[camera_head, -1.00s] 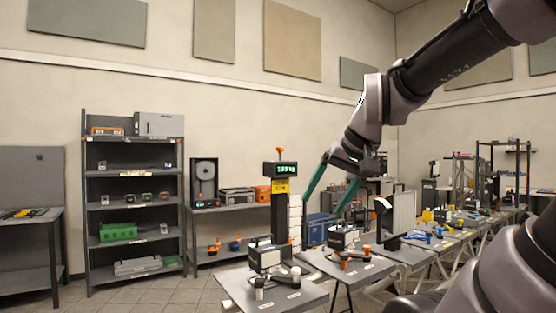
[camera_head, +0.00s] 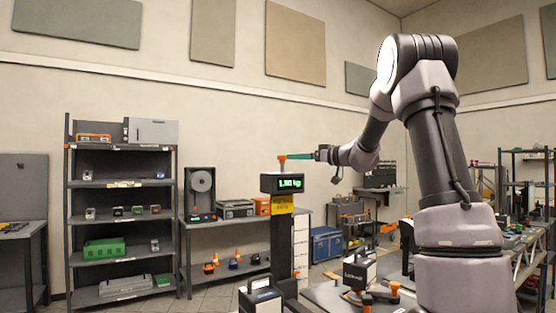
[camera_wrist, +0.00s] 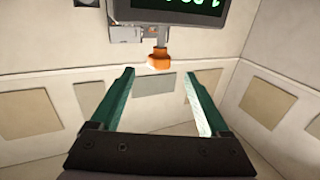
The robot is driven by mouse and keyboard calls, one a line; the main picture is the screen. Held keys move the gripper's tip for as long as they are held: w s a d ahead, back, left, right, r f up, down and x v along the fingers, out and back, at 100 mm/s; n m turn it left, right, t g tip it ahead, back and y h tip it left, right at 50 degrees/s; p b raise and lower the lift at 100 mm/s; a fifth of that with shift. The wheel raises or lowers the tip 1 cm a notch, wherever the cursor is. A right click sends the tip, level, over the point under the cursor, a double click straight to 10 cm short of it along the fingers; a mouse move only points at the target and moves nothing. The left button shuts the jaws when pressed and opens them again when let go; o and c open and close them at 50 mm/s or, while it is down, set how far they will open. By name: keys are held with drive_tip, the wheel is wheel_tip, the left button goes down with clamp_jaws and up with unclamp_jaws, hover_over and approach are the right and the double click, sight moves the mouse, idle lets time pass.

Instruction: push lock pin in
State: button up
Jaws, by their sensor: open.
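An orange-capped pin (camera_head: 282,160) stands upright on top of the display box (camera_head: 268,184) of a dark post, and I take it for the lock pin. It also shows in the wrist view as an orange cap (camera_wrist: 160,60) on a short stem, with the display (camera_wrist: 185,14) upside down above it. My gripper (camera_head: 290,157) lies about level, its teal fingers pointing left at the pin's height. In the wrist view my gripper (camera_wrist: 158,74) is open and empty. The cap appears between and just beyond the fingertips; contact cannot be told.
A yellow label (camera_head: 280,208) is on the post below the display. A shelf rack (camera_head: 122,184) and a bench (camera_head: 235,220) stand along the back wall. A small boxy device (camera_head: 260,299) is at the post's foot. The air around the pin looks clear.

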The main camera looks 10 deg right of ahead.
sight(282, 159)
drive_tip(key=x, duration=1)
drive_tip(key=shift+w+a, duration=0.2)
drive_tip(key=shift+w, duration=0.1)
clamp_jaws()
idle(0.6)
idle(0.4)
